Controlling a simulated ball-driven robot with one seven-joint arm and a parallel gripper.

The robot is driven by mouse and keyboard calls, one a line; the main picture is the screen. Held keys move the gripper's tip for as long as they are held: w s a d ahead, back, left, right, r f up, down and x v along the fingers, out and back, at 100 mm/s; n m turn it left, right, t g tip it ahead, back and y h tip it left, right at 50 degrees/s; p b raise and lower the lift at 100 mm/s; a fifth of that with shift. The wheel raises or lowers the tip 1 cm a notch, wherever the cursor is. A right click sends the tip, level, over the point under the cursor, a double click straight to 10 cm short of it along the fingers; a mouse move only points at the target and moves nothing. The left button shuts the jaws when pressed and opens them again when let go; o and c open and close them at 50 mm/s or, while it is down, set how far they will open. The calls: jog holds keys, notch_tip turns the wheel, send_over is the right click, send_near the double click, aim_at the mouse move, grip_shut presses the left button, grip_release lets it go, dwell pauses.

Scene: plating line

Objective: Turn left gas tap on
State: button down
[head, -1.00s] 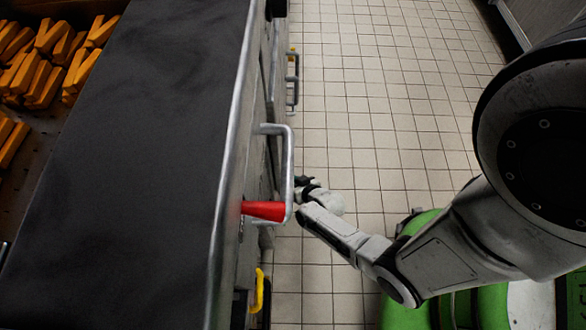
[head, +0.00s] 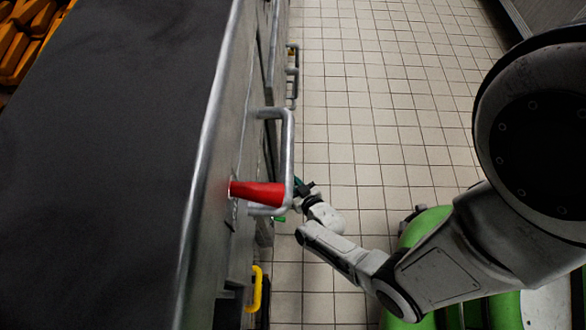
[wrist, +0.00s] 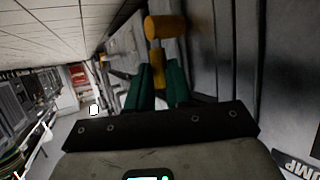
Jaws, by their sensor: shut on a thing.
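My gripper (wrist: 158,82) has two green fingers, shut on a yellow-orange tap (wrist: 157,66) in the wrist view. The tap's thicker cylindrical end (wrist: 165,27) sticks out beyond the fingertips. In the head view my gripper (head: 305,190) is low beside the counter's front, partly hidden behind a metal bar handle. The held tap cannot be made out there. I cannot tell from these views whether it is the left one, or how far it is turned.
A red lever (head: 258,194) and a metal bar handle (head: 289,150) jut from the counter front above my gripper. A yellow handle (head: 257,289) is lower down. The dark counter top (head: 110,170) fills the left. Tiled floor (head: 390,110) is clear.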

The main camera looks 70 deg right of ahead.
jog(key=c, duration=1)
grip_release()
jog(key=shift+c, duration=0.2)
jog(key=p+v, duration=0.4)
jog(key=v, duration=0.6)
jog(key=shift+s+a, duration=0.15)
jog(key=shift+s, duration=0.15)
